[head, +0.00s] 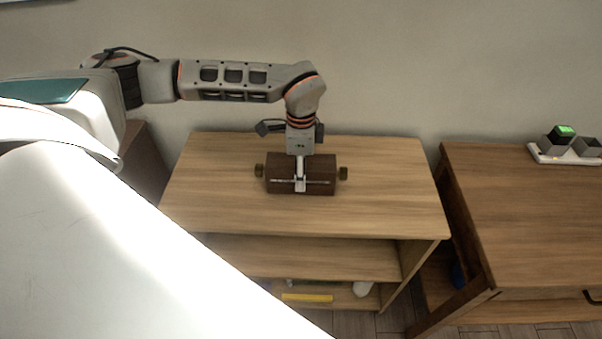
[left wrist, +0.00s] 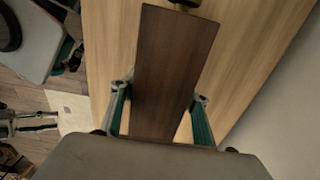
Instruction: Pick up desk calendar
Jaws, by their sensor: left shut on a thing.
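The desk calendar (head: 273,176) is a dark brown wooden block with a knob at each end, at the middle of the wooden shelf unit's top. My left gripper (head: 300,185) reaches down over it from above and is shut on its middle. In the left wrist view, the calendar (left wrist: 172,70) runs up between the two fingers (left wrist: 158,108) of my left gripper, with one dark knob at the top edge. I cannot tell whether the calendar touches the top or is just above it.
The wooden shelf unit (head: 215,205) has free room around the calendar and a few small items on its lower shelf. A wooden desk (head: 530,210) stands to the right, bearing a white tray with small boxes (head: 565,157). A wall is close behind.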

